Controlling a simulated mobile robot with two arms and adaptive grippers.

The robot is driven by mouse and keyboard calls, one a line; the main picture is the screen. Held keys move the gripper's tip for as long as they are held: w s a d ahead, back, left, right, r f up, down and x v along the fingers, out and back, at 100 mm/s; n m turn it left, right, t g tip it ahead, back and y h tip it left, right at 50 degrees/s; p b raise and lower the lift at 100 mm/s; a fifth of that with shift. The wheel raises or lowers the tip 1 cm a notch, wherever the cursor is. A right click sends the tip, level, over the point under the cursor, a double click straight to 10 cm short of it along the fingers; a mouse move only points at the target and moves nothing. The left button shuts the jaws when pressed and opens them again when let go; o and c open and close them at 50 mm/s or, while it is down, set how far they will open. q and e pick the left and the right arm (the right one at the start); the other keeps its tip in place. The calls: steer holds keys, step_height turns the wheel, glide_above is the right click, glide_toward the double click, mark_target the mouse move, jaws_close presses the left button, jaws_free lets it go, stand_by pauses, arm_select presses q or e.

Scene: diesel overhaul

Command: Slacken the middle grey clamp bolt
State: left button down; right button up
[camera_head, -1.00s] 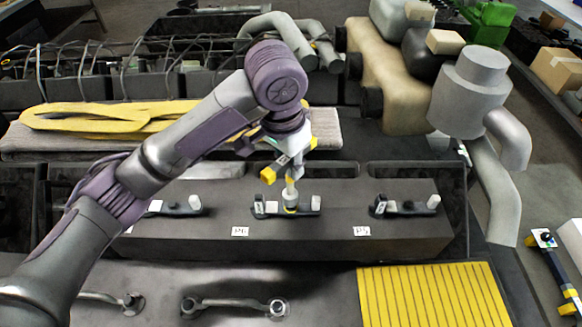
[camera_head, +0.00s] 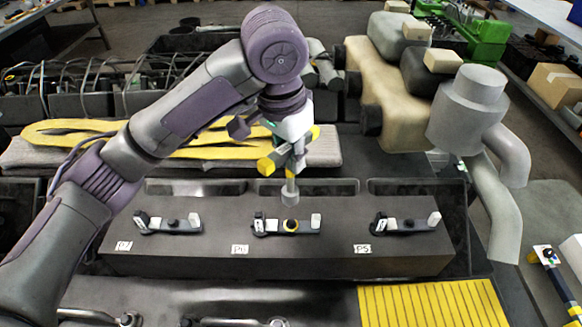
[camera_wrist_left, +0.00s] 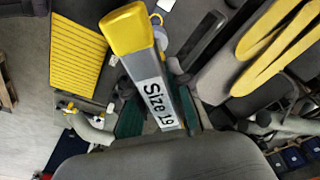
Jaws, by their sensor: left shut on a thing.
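My left gripper (camera_head: 291,140) is shut on a yellow-ended tool. In the left wrist view the tool (camera_wrist_left: 140,60) reads "Size 19" and sits between the green finger pads (camera_wrist_left: 158,118). Its grey socket (camera_head: 290,192) points down and stands above the middle clamp (camera_head: 270,229), apart from it. Similar left (camera_head: 180,225) and right (camera_head: 405,223) clamps show no yellow ring. My right gripper is not in view.
A grey mat with yellow strips (camera_head: 100,130) lies behind. A grey pipe and canister (camera_head: 470,110) stand at right. A yellow ribbed mat (camera_head: 430,303) lies in front.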

arm_select(q)
steer(key=shift+r, duration=0.25)
steer(key=s, duration=0.7)
